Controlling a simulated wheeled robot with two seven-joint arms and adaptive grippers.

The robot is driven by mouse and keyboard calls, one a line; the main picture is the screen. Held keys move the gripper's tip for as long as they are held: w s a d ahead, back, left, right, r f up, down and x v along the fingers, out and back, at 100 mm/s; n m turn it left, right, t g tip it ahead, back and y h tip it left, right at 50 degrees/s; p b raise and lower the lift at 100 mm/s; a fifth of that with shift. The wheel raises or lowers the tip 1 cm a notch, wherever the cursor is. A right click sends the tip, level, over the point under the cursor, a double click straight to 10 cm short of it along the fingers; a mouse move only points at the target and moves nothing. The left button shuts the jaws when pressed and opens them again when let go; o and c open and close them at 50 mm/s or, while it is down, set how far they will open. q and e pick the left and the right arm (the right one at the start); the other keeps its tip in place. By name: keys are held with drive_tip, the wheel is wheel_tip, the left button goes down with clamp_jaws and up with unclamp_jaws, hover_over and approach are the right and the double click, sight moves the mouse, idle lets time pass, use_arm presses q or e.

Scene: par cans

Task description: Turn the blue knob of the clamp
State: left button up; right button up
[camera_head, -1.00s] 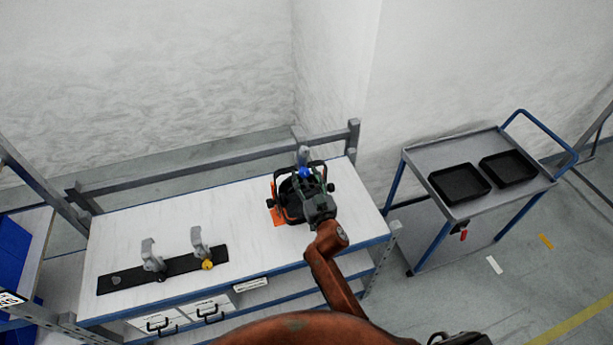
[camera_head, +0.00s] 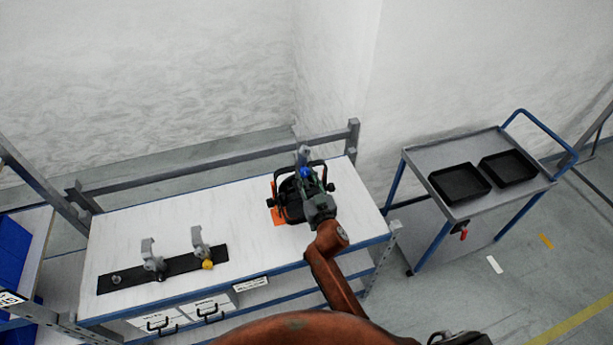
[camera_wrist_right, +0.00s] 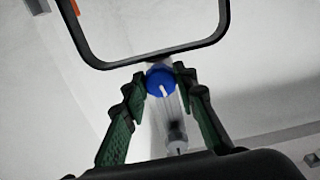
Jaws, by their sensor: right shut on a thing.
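The clamp (camera_head: 304,154) is grey and stands at the back of the table's right part, behind a black par can (camera_head: 287,200). Its blue knob (camera_head: 305,172) faces up, and it also shows in the wrist view as a round blue disc (camera_wrist_right: 160,82) with a pale bar across it. My right gripper (camera_head: 307,177) reaches over the can from the front. In the wrist view its green-padded fingers (camera_wrist_right: 161,76) lie on both sides of the knob and are shut on it. The lower clamp is partly hidden by the gripper. My left gripper is not in view.
The can's black yoke (camera_wrist_right: 165,57) crosses close beyond the fingers. An orange patch (camera_head: 277,216) lies beside the can. A black strip (camera_head: 180,266) with two grey clamps is at the left. A trolley (camera_head: 455,150) with two black trays stands right. The table's middle is clear.

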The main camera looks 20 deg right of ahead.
drive_tip(key=n, duration=0.5)
drive_tip(key=shift+n, duration=0.4)
drive_tip(key=n, duration=0.5)
drive_tip(key=shift+d, duration=0.1)
drive_tip(key=n, duration=0.5)
drive_tip(key=shift+r+n+p, duration=0.1)
drive_tip(key=shift+n+p, duration=0.25)
drive_tip(key=shift+n, duration=0.05)
drive_tip(key=shift+n+p, duration=0.45)
drive_tip(key=shift+n, duration=2.05)
drive_tip(key=o, duration=1.2)
drive_tip(key=shift+c, duration=0.2)
